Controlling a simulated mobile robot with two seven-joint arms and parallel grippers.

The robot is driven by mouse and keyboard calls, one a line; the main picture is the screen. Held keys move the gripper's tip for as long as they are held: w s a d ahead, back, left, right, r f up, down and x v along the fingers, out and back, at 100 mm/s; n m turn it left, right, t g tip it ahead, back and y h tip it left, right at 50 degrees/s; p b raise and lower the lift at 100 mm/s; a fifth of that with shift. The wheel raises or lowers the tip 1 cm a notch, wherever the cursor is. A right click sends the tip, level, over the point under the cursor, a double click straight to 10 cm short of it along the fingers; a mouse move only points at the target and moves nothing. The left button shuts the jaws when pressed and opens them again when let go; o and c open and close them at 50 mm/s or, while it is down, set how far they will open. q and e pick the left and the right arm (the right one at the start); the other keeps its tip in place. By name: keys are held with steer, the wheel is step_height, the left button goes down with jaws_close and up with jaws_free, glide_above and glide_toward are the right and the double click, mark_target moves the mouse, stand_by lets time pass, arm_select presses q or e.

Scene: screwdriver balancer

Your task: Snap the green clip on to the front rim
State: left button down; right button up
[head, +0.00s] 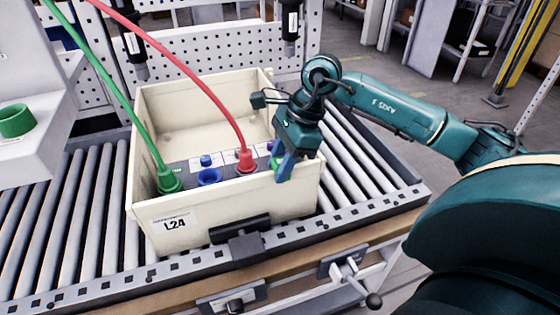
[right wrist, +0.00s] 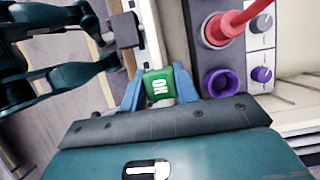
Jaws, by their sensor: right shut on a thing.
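The cream crate (head: 200,243), labelled L24, stands on the roller conveyor with its front rim (head: 222,190) towards me. My right gripper (head: 283,168) is at the right part of this rim, its blue fingers pointing down. In the right wrist view the gripper (right wrist: 160,90) is shut on the green clip (right wrist: 158,83), marked OK, with a blue finger on each side. The clip lies at the end of the visible cream rim (right wrist: 150,35); I cannot tell whether it is seated on it. In the head view the fingers mostly hide the clip. My left gripper is not in view.
Inside the crate a grey panel carries a green plug (head: 169,180), a blue socket (head: 208,177) and a red plug (head: 244,161) close to the gripper. A purple socket (right wrist: 221,82) is beside the fingers. Cables and hanging screwdrivers (head: 133,50) are above.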

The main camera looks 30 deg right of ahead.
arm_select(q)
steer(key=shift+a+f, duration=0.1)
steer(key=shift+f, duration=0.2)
arm_select(e)
steer(key=shift+r, duration=0.1)
steer(key=o, duration=1.2)
steer(key=shift+d+r, duration=0.2)
steer(key=shift+r, duration=0.25)
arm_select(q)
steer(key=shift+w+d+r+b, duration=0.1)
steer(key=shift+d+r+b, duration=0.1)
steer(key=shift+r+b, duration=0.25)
arm_select(e)
steer(key=v, duration=1.2)
steer(key=shift+s+d, duration=0.1)
steer(key=shift+s, duration=0.05)
